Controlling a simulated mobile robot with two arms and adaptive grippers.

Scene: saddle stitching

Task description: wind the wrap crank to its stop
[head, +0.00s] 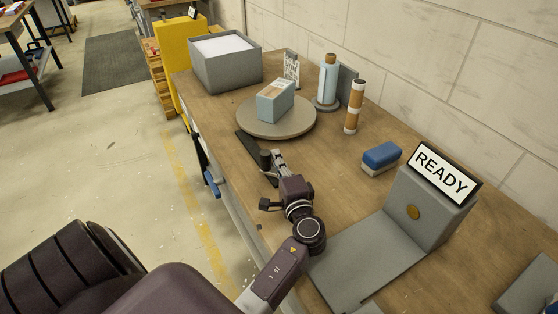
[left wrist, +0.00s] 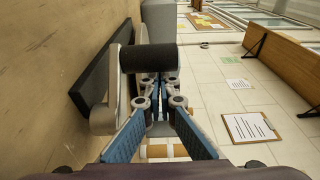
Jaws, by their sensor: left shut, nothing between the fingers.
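The wrap crank shows in the left wrist view as a dark cylindrical handle (left wrist: 148,58) on a grey arm (left wrist: 104,112), beside a long black plate (left wrist: 92,75). In the head view the black plate (head: 246,145) lies at the table's left edge, in front of the round grey turntable (head: 296,130). A blue-grey box (head: 275,102) sits on the turntable. My left gripper (head: 275,157) is shut and empty, right at the crank handle. In the left wrist view its fingertips (left wrist: 158,88) are close together at the handle, which partly hides them; I cannot tell whether they touch. My right gripper is out of view.
A grey bin (head: 225,68) stands at the back left. A bottle (head: 327,85), a striped roll (head: 354,106) and a blue-topped block (head: 381,157) stand to the right. A grey stand with a READY sign (head: 442,174) is at the right. The table's middle is clear.

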